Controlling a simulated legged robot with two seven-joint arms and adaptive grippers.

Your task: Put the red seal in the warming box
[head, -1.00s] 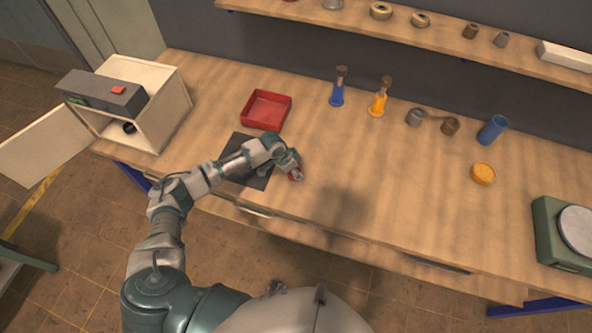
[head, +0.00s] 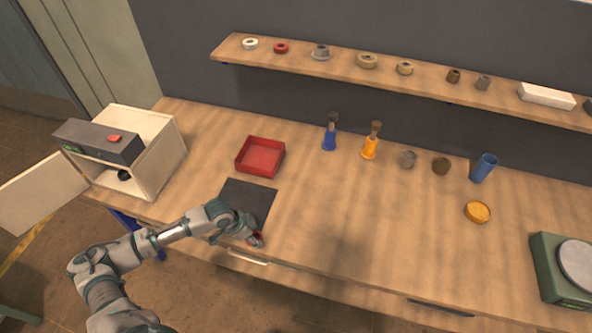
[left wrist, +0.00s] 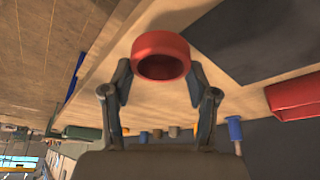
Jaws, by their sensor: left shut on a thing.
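The red seal (left wrist: 160,43) is a thick red ring held between the two fingers of my left gripper (left wrist: 160,72) in the left wrist view. In the head view the left gripper (head: 254,237) is shut on the seal, near the bench's front edge by the dark mat's near right corner. The warming box (head: 165,165) is probably the pale, open-fronted box at the bench's left end. Its door (head: 42,194) stands open to the left, and a dark round thing shows inside. My right gripper is out of view.
A red tray (head: 259,157) lies behind the dark mat (head: 248,199). Blue and orange stands (head: 370,146), small parts and a blue cup (head: 483,168) are farther right. A shelf (head: 430,87) holds rings, one red. The bench's middle front is clear.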

